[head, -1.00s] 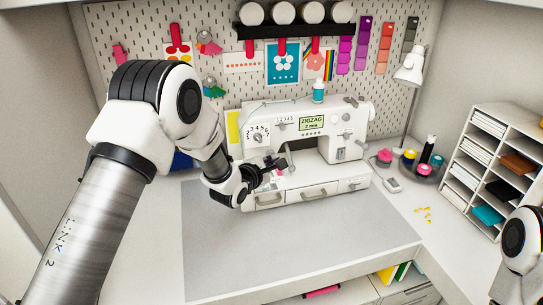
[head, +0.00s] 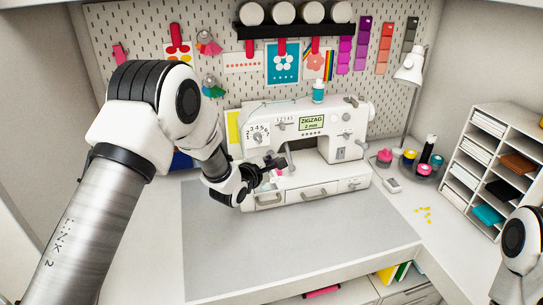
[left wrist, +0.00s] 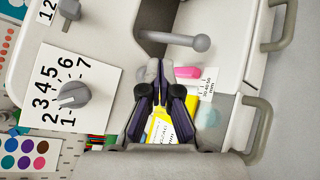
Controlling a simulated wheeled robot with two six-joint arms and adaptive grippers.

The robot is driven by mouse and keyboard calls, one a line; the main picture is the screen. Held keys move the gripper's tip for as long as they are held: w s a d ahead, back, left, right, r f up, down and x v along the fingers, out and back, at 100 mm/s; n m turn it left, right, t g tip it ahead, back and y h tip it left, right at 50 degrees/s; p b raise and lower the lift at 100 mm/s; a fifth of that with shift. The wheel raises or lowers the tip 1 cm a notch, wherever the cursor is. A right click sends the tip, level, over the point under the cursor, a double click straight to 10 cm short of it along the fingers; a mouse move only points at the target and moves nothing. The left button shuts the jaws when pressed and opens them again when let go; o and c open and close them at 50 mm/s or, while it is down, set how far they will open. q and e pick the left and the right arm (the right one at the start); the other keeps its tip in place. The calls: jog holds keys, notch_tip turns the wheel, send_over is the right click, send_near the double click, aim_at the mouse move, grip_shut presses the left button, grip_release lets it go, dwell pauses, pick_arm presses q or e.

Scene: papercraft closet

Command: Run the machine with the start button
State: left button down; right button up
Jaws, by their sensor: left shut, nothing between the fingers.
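The white sewing machine (head: 310,175) stands at the back of the grey mat, its screen (head: 311,123) reading "ZIGZAG 2 mm". My left gripper (head: 277,163) is in front of its left part, shut and empty. In the left wrist view the shut fingers (left wrist: 160,72) point at the machine body. A pink piece (left wrist: 187,73) lies just right of the fingertips, and a pale teal round spot (left wrist: 208,117) is farther right. I cannot tell which part is the start button, or whether the fingers touch the machine. My right gripper is out of view.
A numbered dial (left wrist: 75,95) and a lever with a ball end (left wrist: 201,43) are close to the left fingers. Drawer handles (head: 314,194) stick out below. Spools (head: 424,169) and a shelf unit (head: 495,163) stand at the right. The grey mat (head: 290,245) is clear.

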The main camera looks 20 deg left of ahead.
pick_arm(q)
jog(key=shift+s, duration=0.1)
jog(key=s+d, duration=0.3)
jog(key=s, duration=0.2)
jog(key=shift+d, duration=0.2)
